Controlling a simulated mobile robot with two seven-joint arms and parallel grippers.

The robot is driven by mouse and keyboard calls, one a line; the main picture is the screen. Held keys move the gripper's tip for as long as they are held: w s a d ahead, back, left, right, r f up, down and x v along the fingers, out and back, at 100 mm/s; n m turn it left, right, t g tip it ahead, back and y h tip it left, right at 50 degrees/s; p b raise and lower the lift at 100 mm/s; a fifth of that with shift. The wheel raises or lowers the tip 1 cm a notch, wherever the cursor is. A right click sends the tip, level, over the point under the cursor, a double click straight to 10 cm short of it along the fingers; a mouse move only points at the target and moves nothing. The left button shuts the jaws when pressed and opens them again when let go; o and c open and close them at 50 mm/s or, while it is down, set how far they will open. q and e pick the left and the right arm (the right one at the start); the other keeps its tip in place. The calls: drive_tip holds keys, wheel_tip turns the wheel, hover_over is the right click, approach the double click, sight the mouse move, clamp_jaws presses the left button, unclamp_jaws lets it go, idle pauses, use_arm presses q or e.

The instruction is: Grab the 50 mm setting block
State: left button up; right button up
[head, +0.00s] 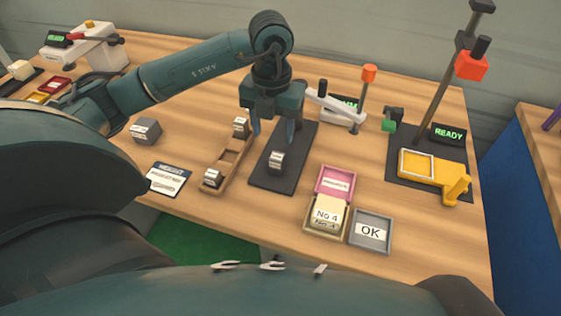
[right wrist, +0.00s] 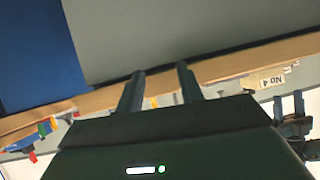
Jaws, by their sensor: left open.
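Small metal blocks with labels too small to read stand on the table, so I cannot tell which is the 50 mm one. One block (head: 276,162) is on a dark plate (head: 268,184). Two more, a back block (head: 240,127) and a front block (head: 212,178), sit in a wooden rack (head: 228,164). A larger grey block (head: 146,131) stands left of the rack. My left gripper (head: 273,132) is open and empty, pointing down above the dark plate, behind the block there. My right gripper (right wrist: 160,84) is open and empty in the right wrist view.
A white card (head: 168,179) lies left of the rack. A lever device (head: 335,108) is behind the plate. A stand with a yellow fixture (head: 446,177) is right.

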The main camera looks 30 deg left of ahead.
sight(277, 156)
use_arm(q)
drive_tip(key=f, duration=0.6)
drive_tip(key=f+p, duration=0.1)
drive_tip(key=f, duration=0.2)
drive_tip(key=shift+w+d+f, duration=0.2)
drive_tip(key=shift+d, duration=0.1)
clamp_jaws()
